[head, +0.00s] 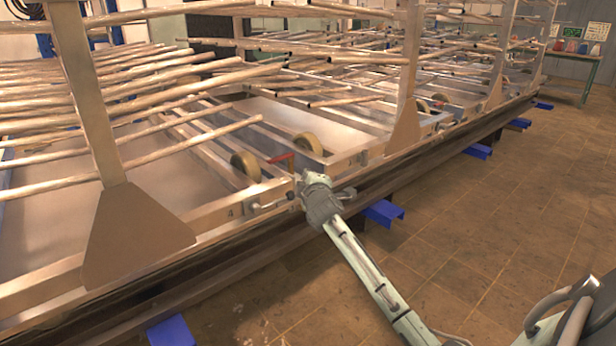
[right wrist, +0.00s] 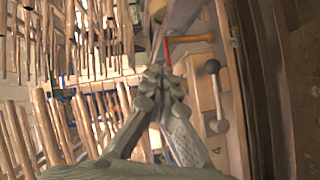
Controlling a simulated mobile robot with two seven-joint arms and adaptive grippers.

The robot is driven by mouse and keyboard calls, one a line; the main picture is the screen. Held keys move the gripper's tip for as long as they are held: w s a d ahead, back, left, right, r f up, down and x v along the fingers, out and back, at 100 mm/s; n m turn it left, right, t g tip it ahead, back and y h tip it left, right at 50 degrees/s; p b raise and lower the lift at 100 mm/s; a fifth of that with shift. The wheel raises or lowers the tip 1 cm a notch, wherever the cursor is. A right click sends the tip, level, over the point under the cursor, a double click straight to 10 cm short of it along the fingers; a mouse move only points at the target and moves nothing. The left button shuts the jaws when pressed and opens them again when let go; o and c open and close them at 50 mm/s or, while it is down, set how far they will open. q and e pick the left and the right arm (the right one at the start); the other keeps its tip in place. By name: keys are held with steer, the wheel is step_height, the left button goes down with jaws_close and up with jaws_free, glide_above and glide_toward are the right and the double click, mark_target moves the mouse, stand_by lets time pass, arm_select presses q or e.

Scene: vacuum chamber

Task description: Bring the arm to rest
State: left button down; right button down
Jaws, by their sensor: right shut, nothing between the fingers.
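My right gripper (head: 299,180) is at the edge of the large metal rack frame in the head view, its arm reaching up from the lower right. In the right wrist view the same gripper (right wrist: 165,78) has its fingers together with nothing between them. A lever with a dark knob (right wrist: 212,66) is just right of the fingers there, apart from them. The lever (head: 268,205) also shows left of the gripper in the head view. A red handle (head: 281,158) lies just beyond the fingertips; whether they touch it I cannot tell. My left gripper is not in view.
Rows of long rods (head: 150,85) stick out from upright posts (head: 85,90) close to the gripper. A wheel (head: 246,166) sits in the frame. Blue supports (head: 383,212) jut out below the dark rail.

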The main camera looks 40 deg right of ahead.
steer(key=s+a+f+m+g+y, duration=0.1)
steer(key=s+a+f+g, duration=0.15)
steer(key=s+f, duration=0.45)
steer(key=s+a+f+m+g+y, duration=0.1)
steer(key=s+a+f, duration=0.3)
steer(key=f, duration=0.7)
steer(key=s+a+f+m+g+y, duration=0.1)
steer(key=s+a+f+g, duration=0.15)
steer(key=s+f, duration=0.45)
steer(key=s+a+f+m+g+y, duration=0.1)
steer(key=s+a+f+m+g, duration=0.1)
steer(key=s+a+f, duration=0.3)
steer(key=s+a+f+m+g+y, duration=0.2)
steer(key=s+a+f, duration=0.4)
steer(key=s+f, duration=0.7)
steer(key=s+g, duration=0.1)
steer(key=s, duration=0.4)
steer(key=shift+s+g, duration=0.3)
steer(key=shift+s, duration=0.1)
steer(key=shift+a+f, duration=0.1)
